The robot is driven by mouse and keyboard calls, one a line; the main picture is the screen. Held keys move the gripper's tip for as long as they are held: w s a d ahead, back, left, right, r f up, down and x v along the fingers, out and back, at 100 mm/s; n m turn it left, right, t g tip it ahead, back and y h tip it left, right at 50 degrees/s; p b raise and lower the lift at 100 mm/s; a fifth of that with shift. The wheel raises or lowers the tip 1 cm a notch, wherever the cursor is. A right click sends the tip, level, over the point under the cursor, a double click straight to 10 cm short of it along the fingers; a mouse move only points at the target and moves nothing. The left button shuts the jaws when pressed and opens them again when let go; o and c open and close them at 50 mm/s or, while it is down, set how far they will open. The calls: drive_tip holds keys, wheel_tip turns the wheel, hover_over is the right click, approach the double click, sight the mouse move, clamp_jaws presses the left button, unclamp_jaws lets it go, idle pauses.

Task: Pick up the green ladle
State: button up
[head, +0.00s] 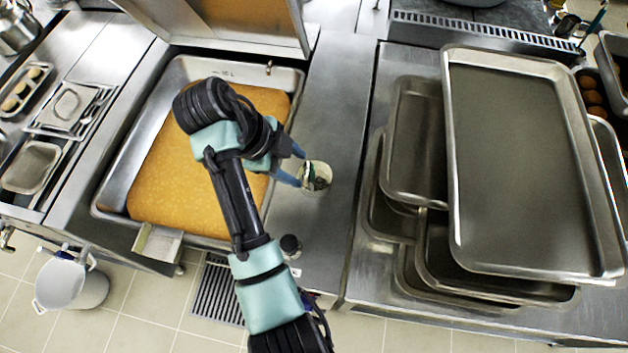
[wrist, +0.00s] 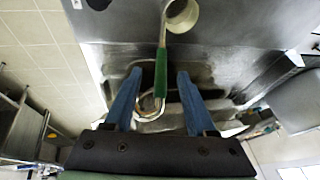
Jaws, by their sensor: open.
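The green ladle (wrist: 161,72) shows in the wrist view as a green grip on a thin metal rod, with a bent metal hook at its lower end. My gripper (wrist: 159,73) is open, with one blue finger on each side of the green grip. I see gaps between the grip and both fingers; how deep the grip lies between them is hard to tell. A pale round cup shape (wrist: 184,14) is at the rod's far end. In the head view, my gripper (head: 299,168) is beside a pale round container (head: 318,175) on the steel counter. The ladle is hard to make out there.
A large pan of orange-yellow food (head: 165,170) lies under my arm, with a raised lid (head: 255,20) behind it. Stacked steel trays (head: 525,160) fill the right counter. The steel strip (head: 335,120) around the container is mostly clear. A white bucket (head: 72,285) stands lower left.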

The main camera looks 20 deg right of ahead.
sight(311, 180)
drive_tip(key=p+x, duration=0.1)
drive_tip(key=x, duration=0.1)
drive_tip(key=d+p+x, duration=0.1)
drive_tip(key=p+x, duration=0.1)
drive_tip(key=shift+s, duration=0.15)
drive_tip(key=shift+d+f, duration=0.15)
drive_tip(key=shift+f, duration=0.3)
drive_tip(key=shift+c, duration=0.3)
clamp_jaws()
drive_tip(key=shift+r, duration=0.1)
idle(0.6)
